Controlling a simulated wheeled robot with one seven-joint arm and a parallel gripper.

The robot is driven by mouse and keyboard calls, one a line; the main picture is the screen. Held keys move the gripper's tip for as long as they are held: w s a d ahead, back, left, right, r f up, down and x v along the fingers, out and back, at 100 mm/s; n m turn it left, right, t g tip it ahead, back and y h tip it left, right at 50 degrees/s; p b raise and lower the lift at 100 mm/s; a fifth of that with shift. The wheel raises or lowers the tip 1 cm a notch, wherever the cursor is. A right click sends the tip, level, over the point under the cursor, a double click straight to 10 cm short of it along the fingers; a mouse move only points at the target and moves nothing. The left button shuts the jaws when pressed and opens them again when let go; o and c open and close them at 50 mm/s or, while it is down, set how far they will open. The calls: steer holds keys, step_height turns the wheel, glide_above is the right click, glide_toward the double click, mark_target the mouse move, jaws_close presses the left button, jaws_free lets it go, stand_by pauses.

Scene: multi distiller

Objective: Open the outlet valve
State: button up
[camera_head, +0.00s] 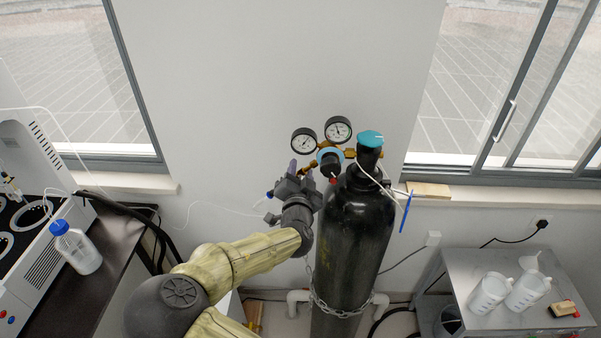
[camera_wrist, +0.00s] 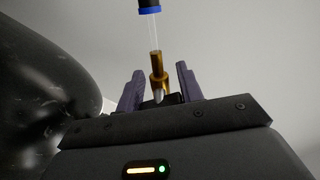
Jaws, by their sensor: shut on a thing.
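The black gas cylinder (camera_head: 352,235) stands upright at the centre of the head view, with a brass regulator (camera_head: 309,163) on top. My gripper (camera_head: 300,170) reaches in from the left at the regulator's outlet side. In the wrist view, my gripper (camera_wrist: 161,72) has its two purplish fingers either side of the brass outlet fitting (camera_wrist: 157,66). It is shut on the outlet valve, a small dark piece (camera_wrist: 175,99) low between the fingers. A clear tube (camera_wrist: 153,32) runs from the brass to a blue-and-black connector (camera_wrist: 149,8). The valve is mostly hidden in the head view.
Two gauges (camera_head: 338,129) and a cyan-topped knob (camera_head: 370,139) sit close to my gripper. A chain (camera_head: 337,310) is around the cylinder. A bench with a blue-capped bottle (camera_head: 77,250) is at left. A metal table with white jugs (camera_head: 489,293) is at right.

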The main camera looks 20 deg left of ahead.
steer(key=shift+f, duration=0.1)
steer(key=n+b, duration=0.2)
steer(key=n, duration=0.1)
steer(key=shift+n+b, duration=0.5)
steer(key=shift+n, duration=0.3)
steer(key=o, duration=1)
steer(key=v, duration=1.7)
steer(key=shift+s+p, duration=0.2)
steer(key=shift+p, duration=0.1)
